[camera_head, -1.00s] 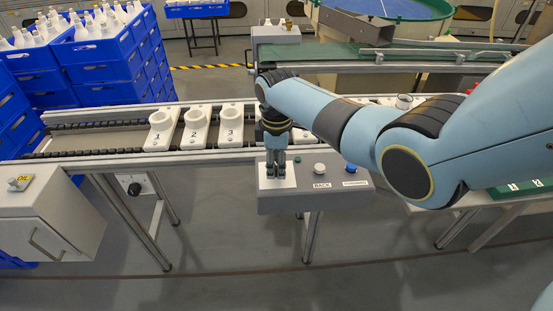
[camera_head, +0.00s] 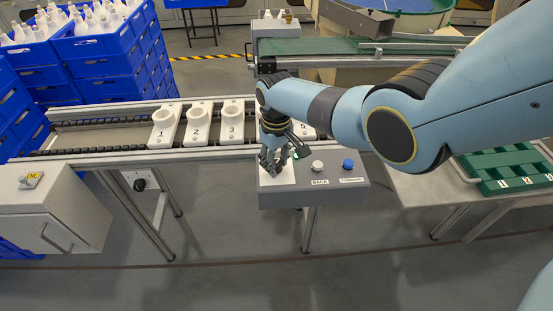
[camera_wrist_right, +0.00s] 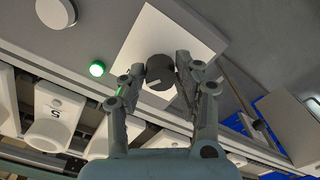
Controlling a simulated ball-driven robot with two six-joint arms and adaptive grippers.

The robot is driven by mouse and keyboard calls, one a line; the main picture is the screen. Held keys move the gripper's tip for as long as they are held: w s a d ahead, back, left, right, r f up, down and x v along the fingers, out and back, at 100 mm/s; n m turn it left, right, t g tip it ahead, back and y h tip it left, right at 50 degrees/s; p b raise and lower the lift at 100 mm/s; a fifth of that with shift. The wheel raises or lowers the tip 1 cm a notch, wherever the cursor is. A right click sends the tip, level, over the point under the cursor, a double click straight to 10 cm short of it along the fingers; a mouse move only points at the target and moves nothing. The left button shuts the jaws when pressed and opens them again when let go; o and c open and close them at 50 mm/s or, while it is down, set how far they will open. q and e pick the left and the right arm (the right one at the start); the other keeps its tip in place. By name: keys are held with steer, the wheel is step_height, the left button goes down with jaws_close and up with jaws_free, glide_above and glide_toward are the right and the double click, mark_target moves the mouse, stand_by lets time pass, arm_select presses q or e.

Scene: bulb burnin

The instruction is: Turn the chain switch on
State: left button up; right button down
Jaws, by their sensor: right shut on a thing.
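The chain switch is a dark round knob (camera_wrist_right: 159,74) with a pale line on its face, on a white plate (camera_wrist_right: 178,31). In the right wrist view it sits between the two fingers of my right gripper (camera_wrist_right: 163,77), which is shut on it. In the head view my right gripper (camera_head: 272,163) points down over the white plate (camera_head: 278,179) on the grey control box (camera_head: 311,196) and hides the knob. A green lamp (camera_wrist_right: 97,69) beside the plate is lit. My left gripper is not in view.
A white button (camera_head: 317,166) marked BACK and a blue button (camera_head: 348,164) are on the same box. Behind it runs a conveyor with numbered white holders (camera_head: 198,127). Blue crates (camera_head: 98,55) stand at the left, and a green tray (camera_head: 510,167) at the right.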

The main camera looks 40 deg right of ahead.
steer(key=shift+m, duration=0.5)
steer(key=c, duration=0.9)
jaws_free()
steer(key=shift+w, duration=0.1)
steer(key=shift+c, duration=0.2)
steer(key=shift+a, duration=0.2)
steer(key=shift+d, duration=0.15)
step_height(320, 180, up, 12)
